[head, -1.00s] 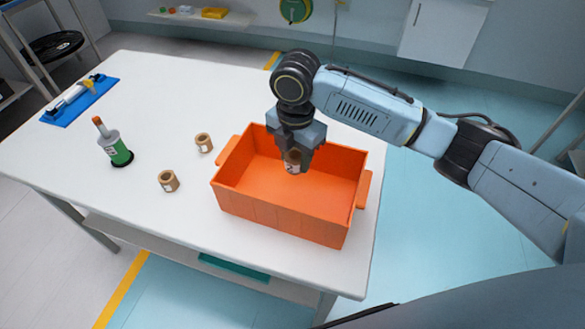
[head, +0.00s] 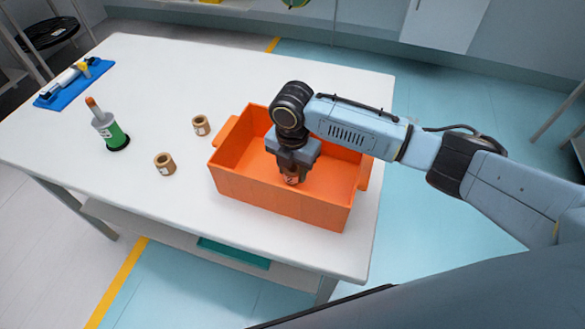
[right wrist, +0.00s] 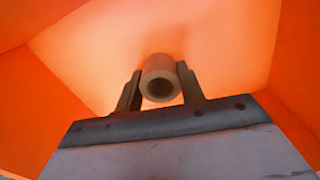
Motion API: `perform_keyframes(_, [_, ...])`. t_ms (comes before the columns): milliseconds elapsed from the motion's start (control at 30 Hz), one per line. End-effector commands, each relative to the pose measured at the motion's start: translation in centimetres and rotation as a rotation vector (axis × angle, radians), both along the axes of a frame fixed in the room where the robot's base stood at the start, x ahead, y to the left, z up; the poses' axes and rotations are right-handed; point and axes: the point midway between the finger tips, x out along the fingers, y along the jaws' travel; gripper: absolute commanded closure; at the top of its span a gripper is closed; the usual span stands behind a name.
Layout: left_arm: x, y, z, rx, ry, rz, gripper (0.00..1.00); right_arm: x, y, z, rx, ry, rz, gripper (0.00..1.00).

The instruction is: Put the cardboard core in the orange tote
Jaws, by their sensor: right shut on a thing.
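The orange tote (head: 280,201) stands on the white table near its right end, open at the top. My right gripper (head: 291,175) reaches down inside it, shut on a cardboard core (head: 291,179). In the right wrist view the core (right wrist: 160,80) sits between the two fingers (right wrist: 160,92), its round open end facing the camera, with orange walls around it. I cannot tell whether the core touches the tote floor. Two other cardboard cores stand on the table left of the tote, one nearer (head: 164,164) and one farther (head: 201,125). My left gripper is not in view.
A blue board (head: 73,83) holding a tool lies at the far left. The table (head: 160,75) is clear at the back. A teal item (head: 232,252) is on the lower shelf.

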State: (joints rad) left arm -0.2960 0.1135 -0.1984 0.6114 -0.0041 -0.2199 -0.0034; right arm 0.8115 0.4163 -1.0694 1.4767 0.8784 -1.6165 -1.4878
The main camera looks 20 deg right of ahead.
Motion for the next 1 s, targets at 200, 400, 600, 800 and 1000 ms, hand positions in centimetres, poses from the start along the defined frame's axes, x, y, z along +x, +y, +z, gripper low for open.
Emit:
perform_keyframes(200, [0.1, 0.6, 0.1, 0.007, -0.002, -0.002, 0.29, 0.0, 0.0, 0.1, 0.001, -0.001, 0.000, 0.86])
perform_keyframes(400, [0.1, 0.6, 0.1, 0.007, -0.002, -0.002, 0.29, 0.0, 0.0, -0.2, 0.001, -0.001, 0.000, 0.50])
perform_keyframes(600, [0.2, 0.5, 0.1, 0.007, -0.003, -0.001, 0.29, 0.0, 0.0, -0.2, 0.001, -0.001, 0.000, 0.40])
perform_keyframes(800, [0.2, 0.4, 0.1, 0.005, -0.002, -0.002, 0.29, 0.0, 0.0, 0.1, 0.001, -0.002, 0.000, 0.40])
perform_keyframes(1000, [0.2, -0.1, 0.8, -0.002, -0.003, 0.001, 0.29, 0.1, 0.1, 3.0, 0.002, -0.004, 0.000, 0.40])
